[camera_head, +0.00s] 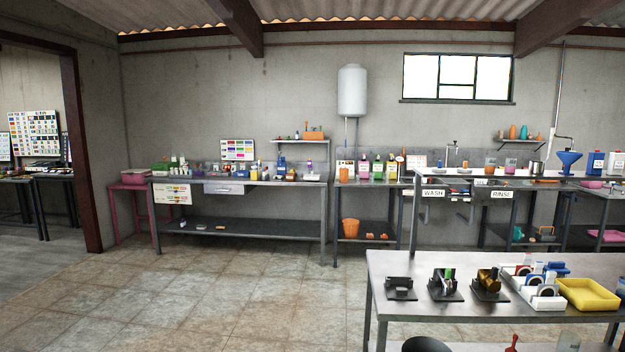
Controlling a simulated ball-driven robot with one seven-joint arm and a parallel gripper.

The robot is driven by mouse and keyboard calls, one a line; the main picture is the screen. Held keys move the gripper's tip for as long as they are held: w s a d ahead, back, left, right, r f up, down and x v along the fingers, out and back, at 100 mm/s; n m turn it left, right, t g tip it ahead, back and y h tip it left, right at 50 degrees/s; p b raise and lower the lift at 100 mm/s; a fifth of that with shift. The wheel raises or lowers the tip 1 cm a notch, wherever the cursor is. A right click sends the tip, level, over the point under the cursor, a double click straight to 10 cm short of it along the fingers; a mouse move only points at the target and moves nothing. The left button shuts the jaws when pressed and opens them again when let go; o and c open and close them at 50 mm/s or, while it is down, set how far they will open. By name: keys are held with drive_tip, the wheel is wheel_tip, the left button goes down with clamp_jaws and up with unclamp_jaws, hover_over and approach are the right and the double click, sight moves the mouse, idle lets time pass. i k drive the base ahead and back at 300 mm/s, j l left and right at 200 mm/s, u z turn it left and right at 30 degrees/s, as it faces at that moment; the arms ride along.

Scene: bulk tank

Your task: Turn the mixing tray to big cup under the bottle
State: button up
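My gripper is not in view. I cannot pick out the mixing tray or the big cup for certain at this distance. Several bottles (377,168) with coloured contents stand in a row on a small bench against the back wall. More small bottles and jars (255,172) stand on the long metal bench (250,184) to their left. Which bottle the task names cannot be told.
A metal table (410,265) stands close at the lower right. It bears black stands (401,288), white racks and a yellow tray (590,295). An orange bucket (350,228) sits on a lower shelf. The tiled floor (210,300) at left and centre is clear. A doorway opens at far left.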

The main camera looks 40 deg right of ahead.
sight(312, 175)
drive_tip(key=z, duration=0.5)
drive_tip(key=i+u, duration=0.2)
drive_tip(key=i, duration=0.4)
drive_tip(key=i+u, duration=0.25)
drive_tip(key=i, duration=0.4)
drive_tip(key=i+l+u, duration=0.2)
drive_tip(key=i, duration=0.4)
drive_tip(key=i+z, duration=0.1)
drive_tip(key=i, duration=0.45)
drive_tip(key=i+j+z, duration=0.1)
drive_tip(key=i, duration=0.45)
drive_tip(key=i+j+z, duration=0.1)
drive_tip(key=i, duration=0.4)
drive_tip(key=i+l+z, duration=0.2)
drive_tip(key=i+z, duration=0.2)
drive_tip(key=i, duration=0.2)
drive_tip(key=i+z, duration=0.4)
drive_tip(key=i, duration=0.15)
drive_tip(key=i+j+z, duration=0.2)
drive_tip(key=i+z, duration=0.2)
drive_tip(key=i, duration=0.2)
drive_tip(key=i+z, duration=0.2)
drive_tip(key=i, duration=0.75)
drive_tip(key=i+j+z, duration=0.2)
drive_tip(key=i, duration=0.7)
